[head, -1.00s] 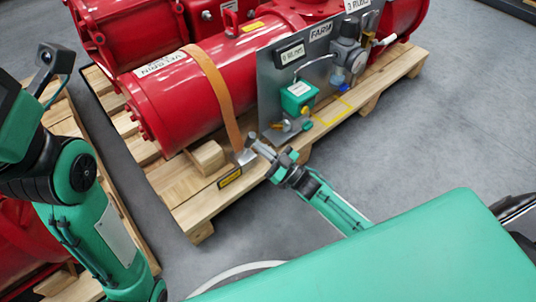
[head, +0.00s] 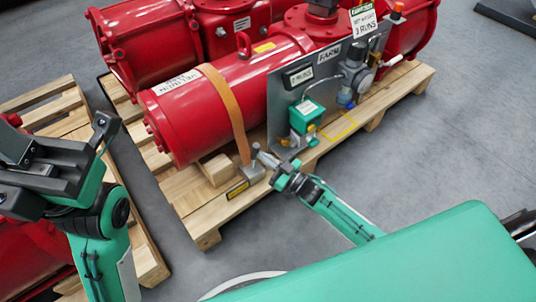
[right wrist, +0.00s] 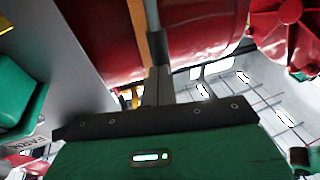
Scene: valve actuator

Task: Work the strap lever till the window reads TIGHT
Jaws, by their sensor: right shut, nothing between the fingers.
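An orange strap (head: 226,105) runs over the red cylinder (head: 190,110) down to a grey metal ratchet (head: 252,172) at the pallet's near edge. A yellow-and-black label plate (head: 237,190) sits below the ratchet; I cannot read it or make out a TIGHT reading. My right gripper (head: 264,157) is shut and empty, just above and right of the ratchet. In the right wrist view, its fingers (right wrist: 157,87) are together, and a grey rod (right wrist: 152,16), likely the lever, rises past their tips beside the strap (right wrist: 137,28). My left gripper (head: 35,160) is partly visible at left; its fingers are unclear.
A grey panel (head: 283,108) with a green box (head: 307,117) and fittings stands right of the ratchet. The wooden pallet (head: 207,232) carries the red actuator. Another pallet (head: 50,98) lies at left.

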